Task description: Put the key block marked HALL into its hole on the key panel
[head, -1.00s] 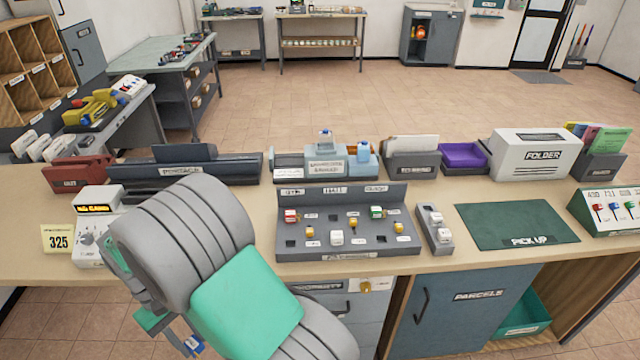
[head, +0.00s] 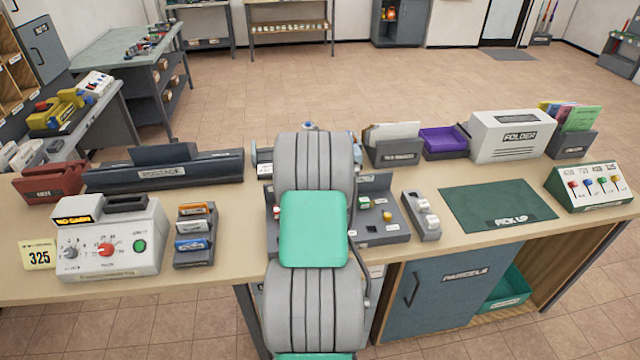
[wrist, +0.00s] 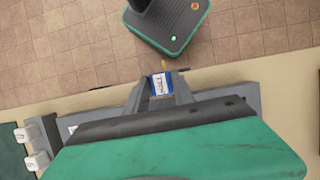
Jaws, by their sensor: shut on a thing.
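The grey key panel (head: 390,228) stands on the counter in the head view. My arm covers its left and middle parts. A green-topped block (head: 364,203) and a yellow key piece (head: 387,216) show on its right part. My gripper (wrist: 160,90) is hidden behind my arm in the head view. In the wrist view it is shut on a blue and white key block (wrist: 159,84). The block's lettering is too small to read. The block appears near the panel's front side; whether they touch cannot be told. The HALL hole cannot be made out.
A grey holder with white blocks (head: 409,200) stands right of the panel, and a green PICK UP mat (head: 497,207) lies beyond it. Left are a rack of coloured cards (head: 193,255) and a white dial box (head: 110,262). The counter's front edge runs below.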

